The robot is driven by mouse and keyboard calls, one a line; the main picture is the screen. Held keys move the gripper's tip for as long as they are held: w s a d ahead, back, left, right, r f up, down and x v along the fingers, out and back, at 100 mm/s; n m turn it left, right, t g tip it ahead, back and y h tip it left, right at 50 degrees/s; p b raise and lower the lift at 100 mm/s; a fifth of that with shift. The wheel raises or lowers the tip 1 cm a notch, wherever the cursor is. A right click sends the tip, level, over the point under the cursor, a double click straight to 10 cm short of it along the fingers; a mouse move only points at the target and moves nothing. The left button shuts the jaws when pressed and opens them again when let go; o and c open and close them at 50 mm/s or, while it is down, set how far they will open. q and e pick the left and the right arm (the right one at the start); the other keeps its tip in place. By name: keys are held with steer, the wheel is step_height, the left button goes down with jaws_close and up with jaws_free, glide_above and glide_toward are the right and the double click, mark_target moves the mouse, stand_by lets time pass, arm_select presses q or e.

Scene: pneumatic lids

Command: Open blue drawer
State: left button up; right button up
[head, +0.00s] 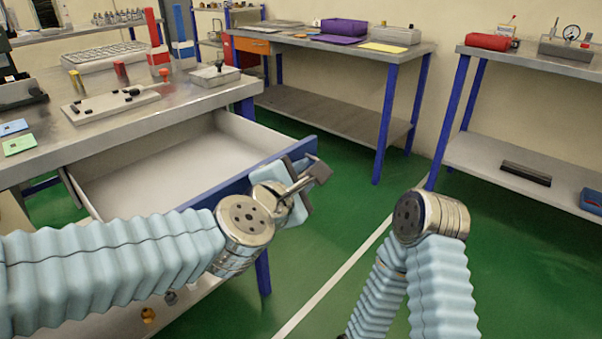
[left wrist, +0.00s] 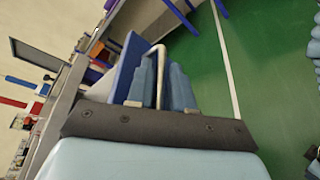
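The blue-fronted drawer (head: 215,188) under the left workbench is pulled well out, and its pale inside (head: 165,165) looks empty. My left gripper (head: 301,185) is at the right part of the drawer front. In the left wrist view the blue front (left wrist: 127,66) stands beside the fingers. The bent metal handle (left wrist: 160,62) lies between the two light-blue fingers, which look closed on it. The exact contact is hard to see. My right arm shows at the lower right of the head view, but its gripper does not show.
The left workbench (head: 150,112) carries a grey plate, red and blue posts and small cards. A back table (head: 340,45) has a small orange drawer (head: 252,46). Another table (head: 540,57) stands at right. Green floor (head: 350,215) is clear in front of the drawer.

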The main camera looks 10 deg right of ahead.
arm_select(q)
steer(key=p+v, duration=0.2)
steer(key=v, duration=1.2)
steer(key=shift+p, duration=0.4)
